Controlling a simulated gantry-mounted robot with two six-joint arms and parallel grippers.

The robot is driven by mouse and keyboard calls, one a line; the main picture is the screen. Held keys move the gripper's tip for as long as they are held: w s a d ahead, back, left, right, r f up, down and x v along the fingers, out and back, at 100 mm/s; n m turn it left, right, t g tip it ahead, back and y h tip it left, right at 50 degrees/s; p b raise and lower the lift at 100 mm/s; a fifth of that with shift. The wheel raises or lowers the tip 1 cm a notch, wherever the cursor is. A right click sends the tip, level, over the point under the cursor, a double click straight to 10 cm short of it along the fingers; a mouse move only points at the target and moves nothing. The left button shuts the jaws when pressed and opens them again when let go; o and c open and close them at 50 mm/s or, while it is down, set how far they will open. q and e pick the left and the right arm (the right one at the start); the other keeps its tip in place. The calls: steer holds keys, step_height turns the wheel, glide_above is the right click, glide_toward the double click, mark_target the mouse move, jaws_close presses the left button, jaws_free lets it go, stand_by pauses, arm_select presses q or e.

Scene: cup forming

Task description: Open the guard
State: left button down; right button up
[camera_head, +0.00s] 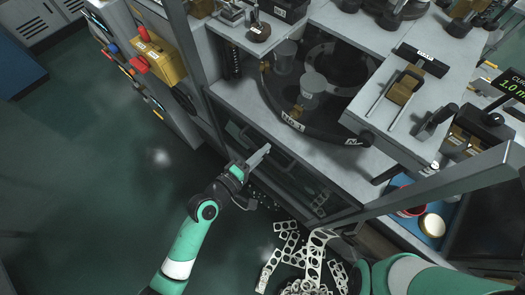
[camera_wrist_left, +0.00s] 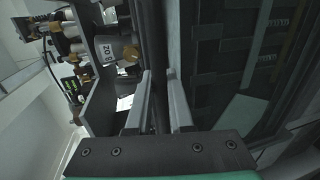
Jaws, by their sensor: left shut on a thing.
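The guard (camera_head: 302,178) is a see-through, dark-framed panel at the machine's front, below the worktop edge. My left gripper (camera_head: 262,156) reaches up to it from the lower left in the head view. In the left wrist view, the fingers of my left gripper (camera_wrist_left: 160,108) stand on either side of a narrow dark upright bar (camera_wrist_left: 157,85), which appears to be the guard's handle. The gripper is shut on this bar; the exact contact is hard to see. My right arm shows at the lower right of the head view, but its gripper is out of frame.
A round die table (camera_head: 313,85) and grey worktop (camera_head: 232,92) lie behind the guard. A slanted grey frame post (camera_head: 420,188) crosses the right side. Punched metal scrap (camera_head: 290,255) lies below. The green floor (camera_head: 90,170) at left is clear.

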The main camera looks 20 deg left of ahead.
arm_select(q)
steer(key=c, duration=0.8)
jaws_free()
steer(key=v, duration=1.1)
steer(key=shift+s+a+p, duration=0.2)
steer(key=shift+s+p, duration=0.1)
steer(key=shift+p, duration=0.15)
